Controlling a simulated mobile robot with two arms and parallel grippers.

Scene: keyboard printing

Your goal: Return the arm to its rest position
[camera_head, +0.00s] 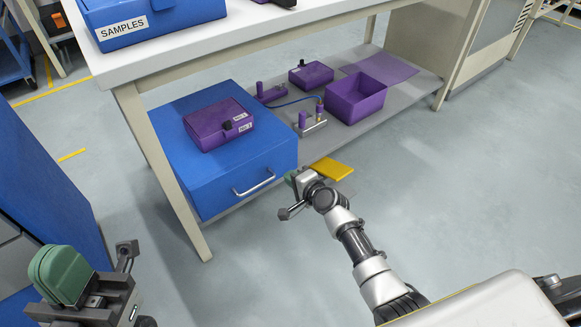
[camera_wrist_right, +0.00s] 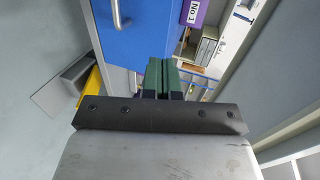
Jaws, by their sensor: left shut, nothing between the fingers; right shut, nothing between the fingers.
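My right gripper (camera_head: 291,178) is at the end of the arm reaching in from the lower right. It is just in front of the lower shelf, between the blue drawer box (camera_head: 190,170) and a yellow plate (camera_head: 332,169). In the right wrist view its green fingers (camera_wrist_right: 162,76) are together with nothing between them, and the blue drawer front is beyond them. My left gripper (camera_head: 62,275) is at the lower left, its green fingers together and empty, well apart from the table.
A table (camera_head: 240,45) carries a blue SAMPLES box (camera_head: 150,22). Its lower shelf (camera_head: 400,95) holds a purple case (camera_head: 218,123) on the drawer box, a purple open bin (camera_head: 354,97) and smaller purple parts. A table leg (camera_head: 165,180) stands near the drawer. Floor at right is clear.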

